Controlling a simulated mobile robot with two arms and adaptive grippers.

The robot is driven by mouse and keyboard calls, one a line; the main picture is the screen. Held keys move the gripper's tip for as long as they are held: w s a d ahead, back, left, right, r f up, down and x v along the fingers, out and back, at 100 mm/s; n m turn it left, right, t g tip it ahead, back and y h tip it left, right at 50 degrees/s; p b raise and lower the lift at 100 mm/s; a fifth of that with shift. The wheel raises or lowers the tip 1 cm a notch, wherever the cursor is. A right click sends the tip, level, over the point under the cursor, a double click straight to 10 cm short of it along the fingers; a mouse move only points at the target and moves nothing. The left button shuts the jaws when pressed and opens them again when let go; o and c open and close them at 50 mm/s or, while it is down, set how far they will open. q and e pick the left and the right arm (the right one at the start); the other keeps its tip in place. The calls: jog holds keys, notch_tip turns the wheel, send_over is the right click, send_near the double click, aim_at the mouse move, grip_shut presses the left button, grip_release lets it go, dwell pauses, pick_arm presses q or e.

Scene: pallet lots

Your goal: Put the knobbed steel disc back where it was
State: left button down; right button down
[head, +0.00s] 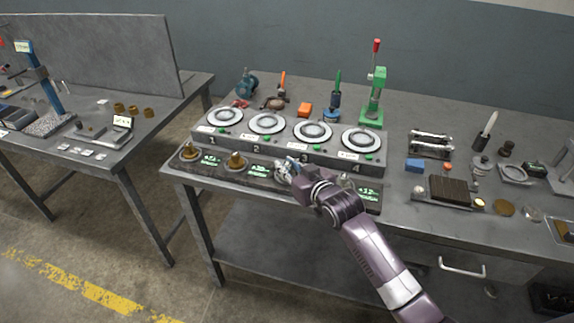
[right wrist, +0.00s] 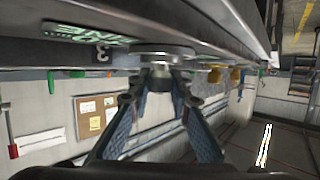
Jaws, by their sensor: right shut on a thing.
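The knobbed steel disc (right wrist: 163,50) shows in the right wrist view, with its knob between my right fingertips. My right gripper (right wrist: 160,76) is shut on it. In the head view my right gripper (head: 288,171) is at the dark front strip (head: 220,172), in front of station 3, and covers most of the disc. The disc is at or just over the strip; I cannot tell whether it touches. A steel knob shows before station 4, partly behind my arm. My left gripper is not in view.
A row of several round steel plates (head: 267,122) on a grey housing stands behind the strip. A green press (head: 374,98) stands behind it. A wood-brown block (head: 450,190) and small parts lie to the right. Another bench (head: 90,165) stands left across a floor gap.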

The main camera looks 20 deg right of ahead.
jog(key=c, duration=2.2)
grip_release()
jog(key=shift+f, duration=0.15)
jog(key=shift+c, duration=0.2)
jog(key=o, duration=0.5)
jog(key=shift+r, duration=0.35)
jog(key=shift+s+d, duration=0.1)
jog(key=shift+s, duration=0.25)
jog(key=v, duration=1.1)
jog(key=shift+s+r+b, duration=0.1)
jog(key=shift+s+b, duration=0.05)
jog(key=shift+b, duration=0.2)
